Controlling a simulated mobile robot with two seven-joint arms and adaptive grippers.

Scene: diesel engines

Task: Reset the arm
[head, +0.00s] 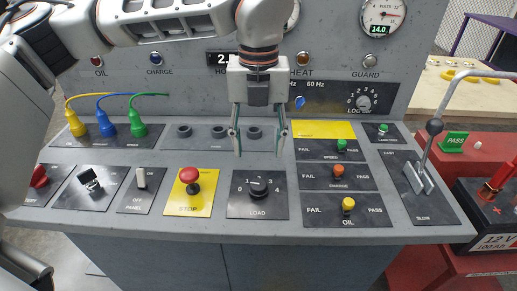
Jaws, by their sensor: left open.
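My left gripper (259,142) hangs above the middle of a grey control console (275,222), with its two fingers apart and pointing down. Nothing shows between the fingers. My left arm (165,20) reaches in from the left across the top of the panel. The black load knob (258,187) lies below and in front of the fingers. My right gripper does not show.
A red stop button (189,175) stands left of the load knob. Yellow, blue and green plugs (107,123) with cables rise at the left. A lever (428,145) stands at the right, near a battery (490,210).

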